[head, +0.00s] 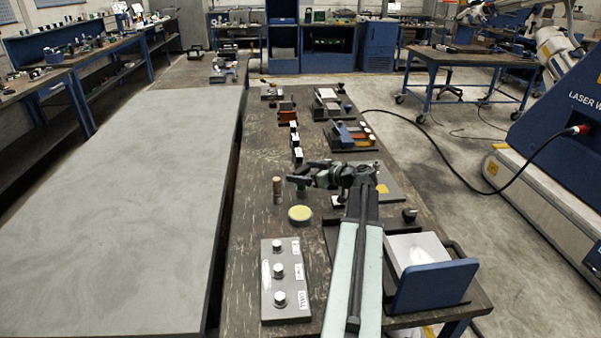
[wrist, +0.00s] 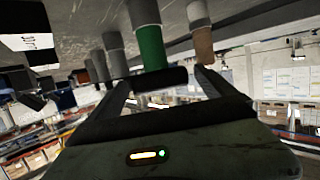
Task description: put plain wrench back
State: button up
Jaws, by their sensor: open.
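No thing that I can surely name as the plain wrench shows in either view. My gripper (head: 299,181) is at the end of my arm, low over the dark workbench (head: 245,240), just right of an upright brown cylinder (head: 277,187). In the wrist view, my gripper (wrist: 162,80) has its two fingers apart. A short dark bar (wrist: 155,79) shows between the fingertips; I cannot tell what it is or whether it touches them. Beyond the fingers are a green cylinder (wrist: 151,47) and a brown cylinder (wrist: 203,46).
A grey plate (head: 268,300) with several labelled knobs lies in front. A yellow-topped round disc (head: 300,213) stands near my gripper. A blue-fronted holder (head: 434,287) is at the right. Several small items line the bench behind. The grey table (head: 120,210) at left is bare.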

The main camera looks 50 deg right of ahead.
jog(key=p+v, duration=0.1)
jog(key=v, duration=0.4)
jog(key=shift+s+r, duration=0.15)
jog(key=shift+r, duration=0.05)
jog(key=shift+s+d, duration=0.1)
jog(key=shift+s, duration=0.5)
